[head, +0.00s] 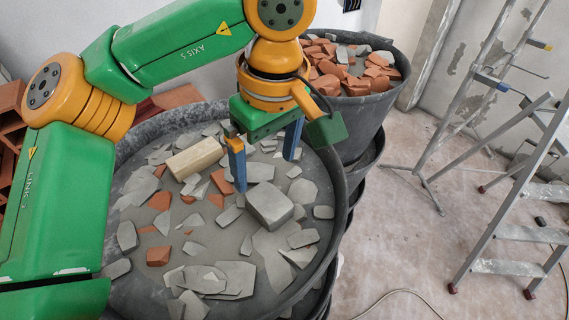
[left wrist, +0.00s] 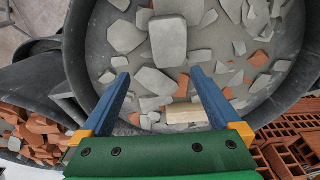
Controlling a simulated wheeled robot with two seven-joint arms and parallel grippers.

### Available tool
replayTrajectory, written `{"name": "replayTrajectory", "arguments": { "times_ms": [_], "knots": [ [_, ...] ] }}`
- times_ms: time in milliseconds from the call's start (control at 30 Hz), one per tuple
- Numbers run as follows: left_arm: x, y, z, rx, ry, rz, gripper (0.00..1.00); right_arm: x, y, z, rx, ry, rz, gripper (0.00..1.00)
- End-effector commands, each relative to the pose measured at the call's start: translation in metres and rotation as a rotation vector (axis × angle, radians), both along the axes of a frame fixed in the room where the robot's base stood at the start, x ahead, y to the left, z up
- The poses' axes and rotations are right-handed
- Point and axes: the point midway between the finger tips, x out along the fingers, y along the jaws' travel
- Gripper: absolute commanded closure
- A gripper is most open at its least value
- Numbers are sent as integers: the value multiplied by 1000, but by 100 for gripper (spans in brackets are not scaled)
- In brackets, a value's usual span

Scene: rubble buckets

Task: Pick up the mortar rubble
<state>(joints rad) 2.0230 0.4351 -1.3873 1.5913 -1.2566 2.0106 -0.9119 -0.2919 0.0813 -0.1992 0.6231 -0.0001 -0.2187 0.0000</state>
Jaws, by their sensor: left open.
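The likely mortar rubble is a thick grey block (head: 269,206) among flat grey shards on the fill of the near black bucket (head: 338,190). It also shows in the left wrist view as a pale grey block (left wrist: 168,42), beyond the fingertips. My left gripper (head: 265,174) is open and empty, its blue fingers pointing down over the rubble, just behind the block in the head view. In the left wrist view a flatter grey piece (left wrist: 156,82) lies between the fingertips (left wrist: 160,73). Whether the fingertips touch any rubble is unclear. My right gripper is not in view.
A beige block (head: 195,158) and orange brick shards (head: 158,256) lie in the same bucket. A second black bucket with brick rubble (head: 352,72) stands behind. Hollow bricks (left wrist: 290,150) are beside the near bucket. A metal ladder (head: 520,233) stands at right; floor between is mostly clear.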

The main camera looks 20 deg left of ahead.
Motion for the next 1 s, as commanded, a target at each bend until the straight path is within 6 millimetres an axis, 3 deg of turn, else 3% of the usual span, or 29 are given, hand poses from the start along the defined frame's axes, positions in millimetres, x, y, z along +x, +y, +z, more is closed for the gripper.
{"name": "replayTrajectory", "arguments": {
  "times_ms": [167,367,600,667,900,967,1000],
  "knots": [
    [0,-4,-28,0,7,-4,3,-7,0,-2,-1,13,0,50],
    [3,-8,-61,0,4,0,3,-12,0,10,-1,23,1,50],
    [3,-8,-68,-2,2,0,3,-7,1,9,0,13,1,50],
    [3,-8,-68,-2,2,0,16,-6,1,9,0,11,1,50],
    [3,-8,-68,-3,2,0,81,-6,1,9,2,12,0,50],
    [3,-8,-68,-3,2,0,97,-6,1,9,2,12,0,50],
    [3,-8,-68,-3,2,0,100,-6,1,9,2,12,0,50]
  ]
}}
